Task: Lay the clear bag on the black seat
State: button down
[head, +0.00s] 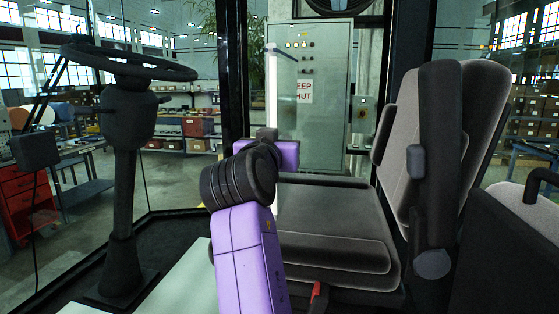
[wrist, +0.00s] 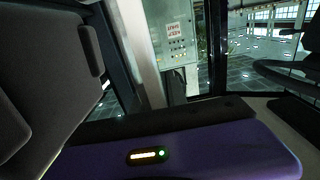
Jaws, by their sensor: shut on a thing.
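The black seat (head: 335,218) is at the middle right of the head view, dark grey with a flat cushion and an upright backrest (head: 478,115). The backrest also fills the left of the wrist view (wrist: 45,75). My purple and black arm stands in front of the cushion's left end. My gripper (head: 285,153) is at the far end of the arm, near the cushion's far left corner. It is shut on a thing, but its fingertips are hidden. I cannot make out the clear bag in either view; it is likely what the gripper holds.
A steering wheel (head: 130,62) on a dark column stands at the left. A grey control cabinet (head: 318,100) stands behind the seat, beyond the cab frame. A dark console (head: 505,245) is at the right. The visible cushion top is bare.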

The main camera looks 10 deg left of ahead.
notch_tip(320, 180, down, 5)
jog(key=shift+p, duration=0.45)
